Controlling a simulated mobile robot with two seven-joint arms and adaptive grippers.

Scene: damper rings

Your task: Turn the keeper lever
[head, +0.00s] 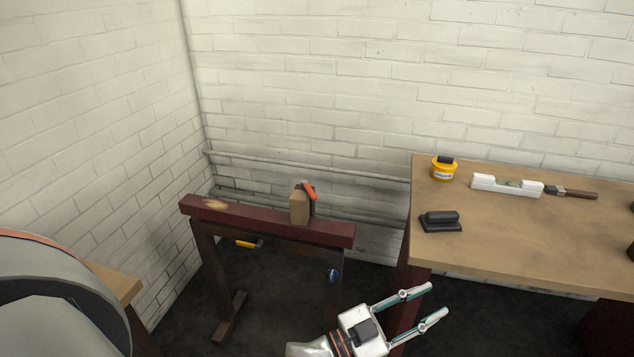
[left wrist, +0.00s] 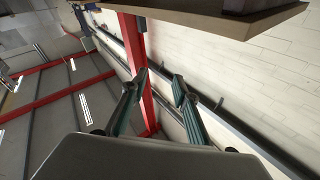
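A small tan wooden block (head: 299,206) stands on the dark red beam of a trestle (head: 265,221). A short red-orange lever (head: 309,191) sits at the block's upper right side and slants downward to the right; I take it for the keeper lever. My left gripper (head: 437,299) is in front of and below the beam, to the right of the block and apart from it. Its two fingers are spread and nothing is between them; the left wrist view (left wrist: 161,82) also shows them apart and empty. My right gripper is in neither view.
An orange handle (head: 248,244) and a blue item (head: 333,274) show at the trestle. Pipes (head: 300,165) run along the wall.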

